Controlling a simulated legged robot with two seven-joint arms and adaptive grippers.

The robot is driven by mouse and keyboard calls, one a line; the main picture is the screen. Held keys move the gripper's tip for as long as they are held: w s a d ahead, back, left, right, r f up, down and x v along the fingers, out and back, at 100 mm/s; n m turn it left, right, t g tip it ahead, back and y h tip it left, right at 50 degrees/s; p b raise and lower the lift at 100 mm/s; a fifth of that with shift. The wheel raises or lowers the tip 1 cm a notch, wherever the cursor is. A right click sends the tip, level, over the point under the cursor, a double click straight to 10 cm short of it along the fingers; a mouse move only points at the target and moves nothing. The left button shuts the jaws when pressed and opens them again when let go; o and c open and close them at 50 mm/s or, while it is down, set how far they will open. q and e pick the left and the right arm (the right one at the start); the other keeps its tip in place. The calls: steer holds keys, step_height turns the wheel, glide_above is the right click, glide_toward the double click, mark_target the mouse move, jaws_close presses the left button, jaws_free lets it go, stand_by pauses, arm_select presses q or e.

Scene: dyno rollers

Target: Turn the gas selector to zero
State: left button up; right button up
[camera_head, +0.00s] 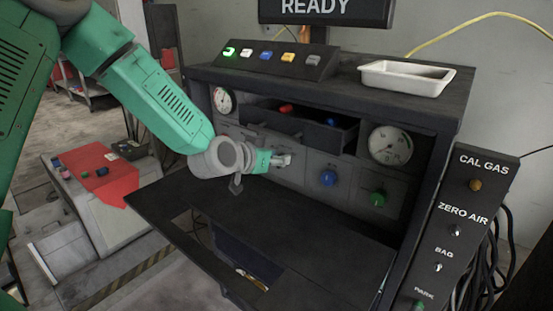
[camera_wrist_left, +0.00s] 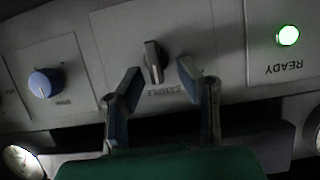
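A grey pointer knob (camera_wrist_left: 153,62) sits on the instrument panel in the left wrist view, with an upside-down label beside it that seems to read SAMPLE. I cannot tell for sure that it is the gas selector. My left gripper (camera_wrist_left: 160,78) is open, its two fingers apart on either side of the knob's near end; no contact shows. In the head view my left gripper (camera_head: 280,160) is in front of the panel and hides this knob. A blue knob (camera_wrist_left: 46,83) is to the left in the wrist view. My right gripper is not in view.
In the head view an open drawer (camera_head: 320,136) juts out above the gripper. A fold-down dark shelf (camera_head: 330,245) lies below it. A green knob (camera_head: 377,198) and gauge (camera_head: 390,145) are right. A side panel (camera_head: 470,200) carries switches. A lit READY lamp (camera_wrist_left: 288,36) is near.

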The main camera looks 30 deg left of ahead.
arm_select(q)
steer(key=shift+d+r, duration=0.1)
steer(key=shift+d, duration=0.1)
jaws_close()
steer(key=shift+a, duration=0.15)
